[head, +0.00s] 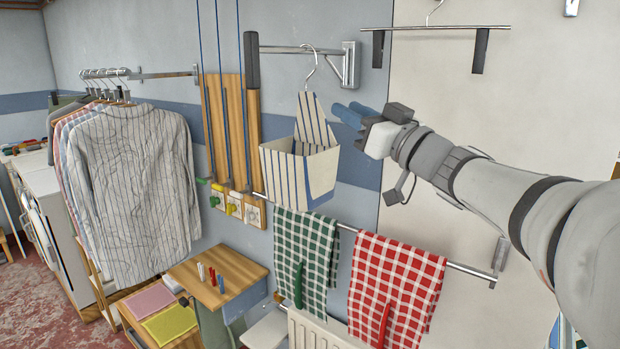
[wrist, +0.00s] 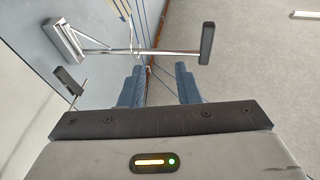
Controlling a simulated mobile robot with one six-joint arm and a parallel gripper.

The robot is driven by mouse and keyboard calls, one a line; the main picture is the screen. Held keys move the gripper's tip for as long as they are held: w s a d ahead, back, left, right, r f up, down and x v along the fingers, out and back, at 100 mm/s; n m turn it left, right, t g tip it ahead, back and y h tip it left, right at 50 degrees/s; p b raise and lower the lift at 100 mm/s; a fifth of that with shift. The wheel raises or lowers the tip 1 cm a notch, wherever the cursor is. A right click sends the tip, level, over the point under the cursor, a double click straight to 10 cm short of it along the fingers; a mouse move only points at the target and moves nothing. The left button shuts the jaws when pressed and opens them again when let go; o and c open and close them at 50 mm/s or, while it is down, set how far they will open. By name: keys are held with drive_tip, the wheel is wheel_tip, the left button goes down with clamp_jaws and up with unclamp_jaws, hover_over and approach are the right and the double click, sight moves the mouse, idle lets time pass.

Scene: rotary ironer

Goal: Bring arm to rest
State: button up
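My arm (head: 480,185) reaches in from the right in the head view. My gripper (head: 350,115) is raised in front of the wall, just right of the hanging striped bag (head: 303,165) in the picture. In the wrist view, the two blue fingers of my gripper (wrist: 160,88) stand apart with nothing held between them. The gripper is open and empty. I cannot tell the exact depth gap between the fingers and the bag.
A metal wall bracket (head: 350,65) with a dark end is close to my gripper; it also shows in the wrist view (wrist: 150,52). Green (head: 303,255) and red (head: 395,285) checked towels hang on a rail below. A clip hanger (head: 435,27) hangs above my arm. Shirts (head: 135,190) hang at left.

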drive_tip(key=s+d+f+m+g+h+b, duration=0.1)
drive_tip(key=s+d+f+m+h, duration=0.15)
drive_tip(key=d+f+h, duration=0.4)
drive_tip(key=s+d+f+m+g+h, duration=0.15)
drive_tip(key=f+m+h, duration=0.25)
drive_tip(key=f, duration=0.5)
drive_tip(key=s+d+f+m+g+h+b, duration=0.1)
drive_tip(key=s+d+f+m+h, duration=0.15)
drive_tip(key=d+f+h, duration=0.4)
drive_tip(key=s+a+f+g+y, duration=0.1)
drive_tip(key=s+a+f+g, duration=0.1)
drive_tip(key=s+f, duration=0.3)
drive_tip(key=s+a+f+g+y, duration=0.1)
drive_tip(key=s+a+f+g, duration=0.1)
drive_tip(key=s+f+g, duration=0.2)
drive_tip(key=s+a+f+n+g+y+b, duration=0.1)
drive_tip(key=s+a+f+g, duration=0.2)
drive_tip(key=s+f, duration=0.5)
